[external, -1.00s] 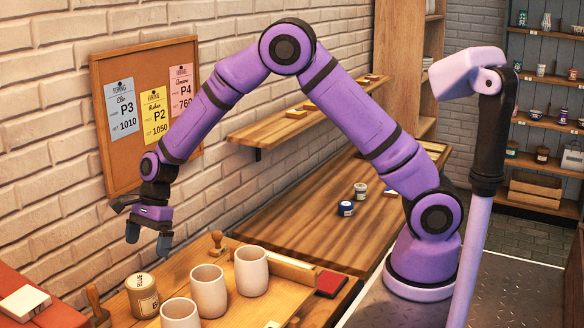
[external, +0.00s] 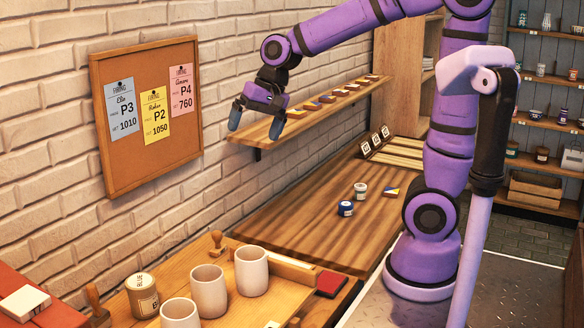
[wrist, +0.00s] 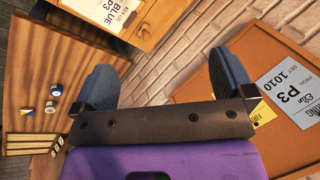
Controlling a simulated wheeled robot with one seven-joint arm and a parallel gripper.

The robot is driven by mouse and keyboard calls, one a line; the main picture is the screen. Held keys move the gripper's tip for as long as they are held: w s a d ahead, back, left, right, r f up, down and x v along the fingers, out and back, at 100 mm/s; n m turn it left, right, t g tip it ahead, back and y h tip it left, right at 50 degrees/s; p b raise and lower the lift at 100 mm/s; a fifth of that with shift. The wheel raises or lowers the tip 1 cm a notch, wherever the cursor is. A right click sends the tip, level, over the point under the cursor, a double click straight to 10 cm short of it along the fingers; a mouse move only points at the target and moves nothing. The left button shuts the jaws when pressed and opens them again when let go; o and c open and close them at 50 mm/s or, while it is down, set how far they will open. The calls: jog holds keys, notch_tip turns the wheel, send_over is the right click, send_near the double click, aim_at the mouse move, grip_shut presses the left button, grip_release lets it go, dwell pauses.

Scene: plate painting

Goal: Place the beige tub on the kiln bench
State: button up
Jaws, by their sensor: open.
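My gripper (external: 256,122) is open and empty, high in front of the brick wall near the shelf; its two blue-grey fingers also show in the wrist view (wrist: 165,78). A small pale, cream-looking tub (external: 360,190) stands upright on the long wooden bench (external: 290,225), beside a blue tub (external: 345,208). Both are well below and to the right of my gripper. I cannot tell for sure which is the beige tub, or which surface is the kiln bench.
Several pale cups (external: 251,271) and a wooden stamp (external: 217,243) stand on the front worktop. A wall shelf (external: 262,131) with small tiles is close to my gripper. A pinboard (external: 120,175) hangs at left. The long bench's middle is largely clear.

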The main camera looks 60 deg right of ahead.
jog(key=s+d+n+t+h, duration=0.1)
jog(key=s+d+n, duration=0.2)
jog(key=s, duration=0.7)
jog(key=s+d+r+n+t+h, duration=0.1)
jog(key=s+d+n, duration=0.3)
jog(key=s+d, duration=0.3)
jog(key=s, duration=0.2)
jog(key=shift+s+r+h, duration=0.3)
jog(key=shift+s+h, duration=0.1)
